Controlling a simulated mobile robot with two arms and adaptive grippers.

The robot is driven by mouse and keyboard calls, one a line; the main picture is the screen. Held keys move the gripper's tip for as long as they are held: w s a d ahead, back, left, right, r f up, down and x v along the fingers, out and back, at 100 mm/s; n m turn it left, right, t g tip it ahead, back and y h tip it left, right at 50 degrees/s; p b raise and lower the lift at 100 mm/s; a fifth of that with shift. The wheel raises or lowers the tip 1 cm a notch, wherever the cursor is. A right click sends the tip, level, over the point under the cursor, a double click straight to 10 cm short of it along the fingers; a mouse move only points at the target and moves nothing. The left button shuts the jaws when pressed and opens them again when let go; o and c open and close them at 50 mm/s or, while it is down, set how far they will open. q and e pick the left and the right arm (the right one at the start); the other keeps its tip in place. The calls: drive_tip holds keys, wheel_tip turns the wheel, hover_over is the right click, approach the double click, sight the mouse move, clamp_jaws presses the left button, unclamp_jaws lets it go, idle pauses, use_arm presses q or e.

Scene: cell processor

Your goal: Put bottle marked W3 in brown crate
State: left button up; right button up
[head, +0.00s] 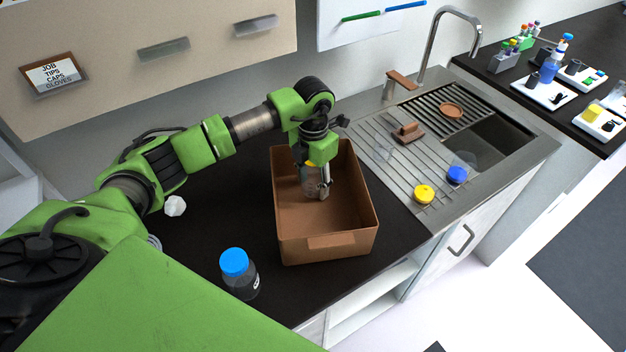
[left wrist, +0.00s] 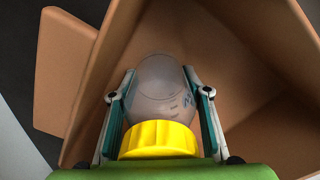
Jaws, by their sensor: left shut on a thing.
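The brown crate (head: 327,247) stands on the dark counter and looks empty apart from what my gripper holds. My left gripper (head: 322,190) is inside the crate's upper part, shut on a clear bottle with a yellow cap (head: 308,180). The left wrist view shows the fingers on both sides of this clear bottle (left wrist: 160,88), its yellow cap nearest the camera and the crate walls (left wrist: 255,40) around it. Faint marks on the bottle are not readable. I cannot tell whether it touches the crate floor. My right gripper is not in view.

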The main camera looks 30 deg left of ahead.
use_arm(q)
drive_tip(key=o, duration=1.2)
drive_tip(key=shift+f, duration=0.15)
drive_tip(key=o, duration=0.4)
drive_tip(key=shift+r, duration=0.35)
wheel_tip(320, 180, up, 10)
drive_tip(key=b, duration=0.3)
drive_tip(key=shift+r+b, duration=0.25)
drive_tip(key=shift+b, duration=0.05)
drive_tip(key=shift+r, duration=0.65)
